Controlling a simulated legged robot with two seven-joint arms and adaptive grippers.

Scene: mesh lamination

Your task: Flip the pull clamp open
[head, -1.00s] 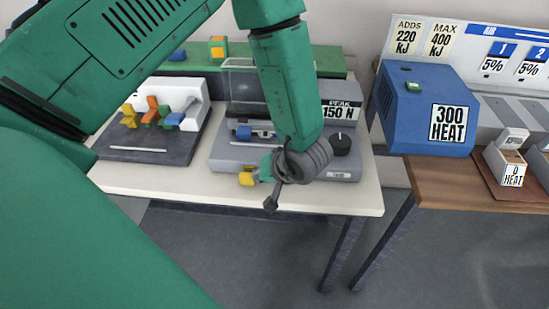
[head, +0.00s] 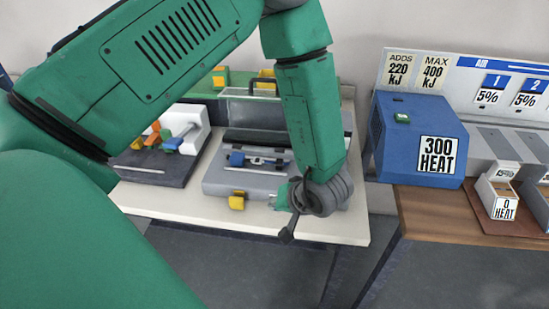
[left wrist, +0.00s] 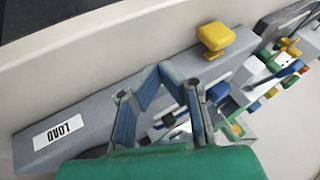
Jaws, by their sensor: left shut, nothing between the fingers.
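The grey pull tester (head: 215,182) stands on the white table, with a raised clear cover (head: 250,105) at its back. A blue clamp part (head: 236,158) sits in its recess beside metal pieces; this blue part also shows in the left wrist view (left wrist: 218,91). A yellow block (head: 237,202) sticks out at the tester's front edge; it also shows in the left wrist view (left wrist: 215,38). I cannot tell which part is the clamp's lever. My left gripper (head: 275,200) is shut and empty, just right of the yellow block and apart from it. Its fingers (left wrist: 158,68) meet over the tester's front.
A dark fixture (head: 150,170) with coloured parts stands left of the tester. A blue heater box (head: 418,140) and small labelled boxes (head: 497,195) are on the wooden table at right. My left arm hides the tester's right part. The white table's front edge (head: 330,240) is bare.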

